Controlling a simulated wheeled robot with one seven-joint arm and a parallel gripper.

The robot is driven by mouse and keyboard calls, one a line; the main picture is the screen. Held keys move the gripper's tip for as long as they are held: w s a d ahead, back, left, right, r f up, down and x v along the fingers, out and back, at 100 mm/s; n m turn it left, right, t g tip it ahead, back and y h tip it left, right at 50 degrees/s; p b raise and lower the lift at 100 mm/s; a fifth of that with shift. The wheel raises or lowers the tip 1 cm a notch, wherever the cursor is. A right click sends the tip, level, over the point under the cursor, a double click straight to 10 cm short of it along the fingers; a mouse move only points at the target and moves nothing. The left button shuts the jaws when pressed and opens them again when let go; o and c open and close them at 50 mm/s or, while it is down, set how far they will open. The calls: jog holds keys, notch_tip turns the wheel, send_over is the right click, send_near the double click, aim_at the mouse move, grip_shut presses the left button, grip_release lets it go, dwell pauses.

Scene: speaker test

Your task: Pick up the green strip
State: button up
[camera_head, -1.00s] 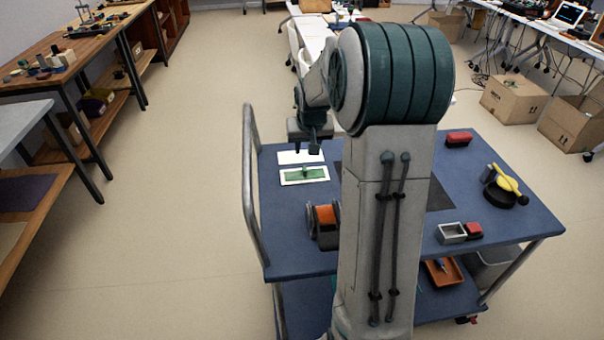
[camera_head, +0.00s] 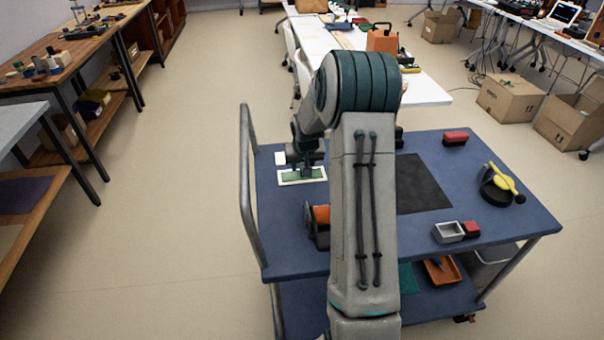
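The green strip (camera_head: 291,178) lies flat on a white-edged plate (camera_head: 283,183) near the left end of the blue cart top. My gripper (camera_head: 306,172) points down right over the middle of the strip, with its tips at or very near it. The gripper covers the strip's middle, where a small green raised part showed before. The fingers are small and dark here, so I cannot tell whether they are open or shut on it. The strip looks level on its plate.
A spool with orange (camera_head: 321,215) stands in front, partly behind my arm. The cart (camera_head: 420,255) also holds a black mat (camera_head: 424,186), a red block (camera_head: 455,138), a grey box (camera_head: 448,232) and a yellow-handled tool (camera_head: 504,180).

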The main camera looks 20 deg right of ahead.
jog(key=shift+x, duration=0.85)
grip_shut()
jog(key=shift+r, duration=0.1)
